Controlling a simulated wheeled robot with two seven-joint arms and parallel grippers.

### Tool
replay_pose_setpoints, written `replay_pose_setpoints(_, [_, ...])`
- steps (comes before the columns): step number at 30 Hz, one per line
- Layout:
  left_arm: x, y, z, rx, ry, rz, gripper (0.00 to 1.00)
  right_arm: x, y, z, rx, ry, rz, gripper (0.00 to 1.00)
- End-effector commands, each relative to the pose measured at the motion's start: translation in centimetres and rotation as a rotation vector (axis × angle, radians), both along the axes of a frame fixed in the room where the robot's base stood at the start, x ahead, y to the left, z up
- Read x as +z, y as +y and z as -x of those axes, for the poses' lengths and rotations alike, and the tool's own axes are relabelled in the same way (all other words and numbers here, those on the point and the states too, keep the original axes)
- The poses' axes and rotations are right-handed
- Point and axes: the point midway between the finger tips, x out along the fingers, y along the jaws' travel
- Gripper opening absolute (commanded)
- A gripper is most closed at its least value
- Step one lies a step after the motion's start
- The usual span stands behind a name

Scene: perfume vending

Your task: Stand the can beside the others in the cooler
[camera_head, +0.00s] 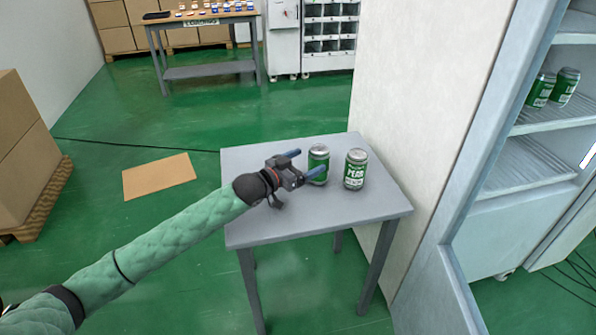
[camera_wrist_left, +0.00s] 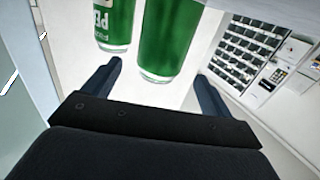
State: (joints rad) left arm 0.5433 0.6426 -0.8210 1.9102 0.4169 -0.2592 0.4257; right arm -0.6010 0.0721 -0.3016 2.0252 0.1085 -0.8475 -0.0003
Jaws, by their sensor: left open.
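Two green cans stand upright on the small grey table (camera_head: 265,222). The left can (camera_head: 318,165) is at my left gripper (camera_head: 304,163), which is open with its blue fingers reaching to either side of that can. In the left wrist view this can (camera_wrist_left: 170,40) stands just ahead of the open fingers, between them. The right can (camera_head: 355,170), labelled PEAR, stands a little apart, and it also shows in the left wrist view (camera_wrist_left: 114,24). The cooler (camera_head: 530,165) is at the right with two green cans (camera_head: 552,88) upright on a shelf. My right gripper is not seen.
The cooler door frame (camera_head: 470,150) and a pale wall panel (camera_head: 430,80) stand between the table and the shelves. A lower cooler shelf is empty. Cardboard boxes (camera_head: 25,130) are at the left. The front of the table is clear.

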Motion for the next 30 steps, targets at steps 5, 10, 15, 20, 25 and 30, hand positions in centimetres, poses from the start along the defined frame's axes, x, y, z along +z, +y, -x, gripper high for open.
replay_pose_setpoints(5, [0.1, -1.0, 0.2, -0.017, -0.033, 0.013, 0.85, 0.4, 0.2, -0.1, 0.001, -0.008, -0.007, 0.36])
replay_pose_setpoints(10, [0.2, -2.1, -1.0, -0.017, -0.032, 0.013, 0.85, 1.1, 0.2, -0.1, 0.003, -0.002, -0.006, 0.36])
replay_pose_setpoints(15, [0.3, -3.1, -2.0, -0.016, -0.031, 0.013, 0.85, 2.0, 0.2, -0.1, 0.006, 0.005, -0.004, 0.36])
replay_pose_setpoints(20, [0.6, -4.6, -3.7, -0.016, -0.032, 0.012, 0.85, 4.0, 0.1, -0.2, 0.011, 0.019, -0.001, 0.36])
replay_pose_setpoints(25, [0.4, -5.8, -5.0, -0.015, -0.031, 0.011, 0.85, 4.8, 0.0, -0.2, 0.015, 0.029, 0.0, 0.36])
replay_pose_setpoints(30, [0.4, -6.1, -5.2, -0.016, -0.031, 0.011, 0.85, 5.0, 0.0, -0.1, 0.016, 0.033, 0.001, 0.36])
